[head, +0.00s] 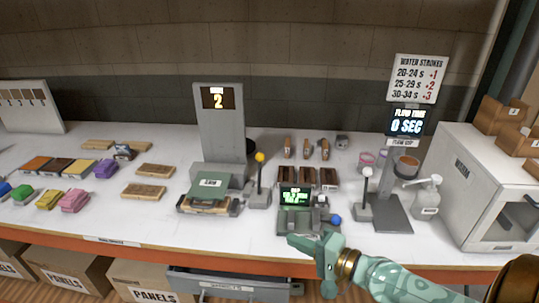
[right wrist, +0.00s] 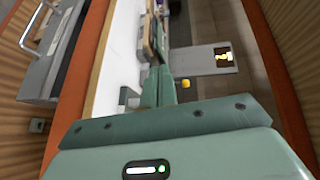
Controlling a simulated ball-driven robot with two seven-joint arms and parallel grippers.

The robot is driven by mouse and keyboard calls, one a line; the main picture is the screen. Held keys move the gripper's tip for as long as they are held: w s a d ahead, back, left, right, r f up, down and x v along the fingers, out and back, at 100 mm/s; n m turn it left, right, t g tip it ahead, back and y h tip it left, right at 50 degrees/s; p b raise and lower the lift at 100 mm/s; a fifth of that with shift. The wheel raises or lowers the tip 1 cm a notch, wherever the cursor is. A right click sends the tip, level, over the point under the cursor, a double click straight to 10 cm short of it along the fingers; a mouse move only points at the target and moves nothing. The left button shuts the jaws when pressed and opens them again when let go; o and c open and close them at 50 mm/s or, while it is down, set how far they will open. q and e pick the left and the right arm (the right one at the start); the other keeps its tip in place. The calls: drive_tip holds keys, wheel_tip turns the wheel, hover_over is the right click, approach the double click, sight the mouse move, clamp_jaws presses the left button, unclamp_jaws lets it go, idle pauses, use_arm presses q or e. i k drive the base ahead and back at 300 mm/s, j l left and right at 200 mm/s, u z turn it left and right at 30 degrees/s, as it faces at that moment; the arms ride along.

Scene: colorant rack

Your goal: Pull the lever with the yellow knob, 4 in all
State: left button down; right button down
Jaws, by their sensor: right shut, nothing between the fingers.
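The lever (head: 259,182) with the yellow knob (head: 260,157) stands upright on a small grey base, right of the tall grey panel. The panel's display (head: 218,98) reads 2. My right gripper (head: 300,243) is shut and empty, in front of the table edge, below and to the right of the lever and apart from it. A small yellow thing, likely the knob, shows beyond my fingers in the right wrist view (right wrist: 185,84). My left gripper is not in view.
A white-knobbed lever (head: 367,186) is further right. A grey drawer (head: 230,286) hangs below the table edge. Wood blocks (head: 143,191) lie left.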

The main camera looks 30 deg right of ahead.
sight(259, 157)
drive_tip(key=i+l, duration=0.75)
drive_tip(key=l, duration=0.1)
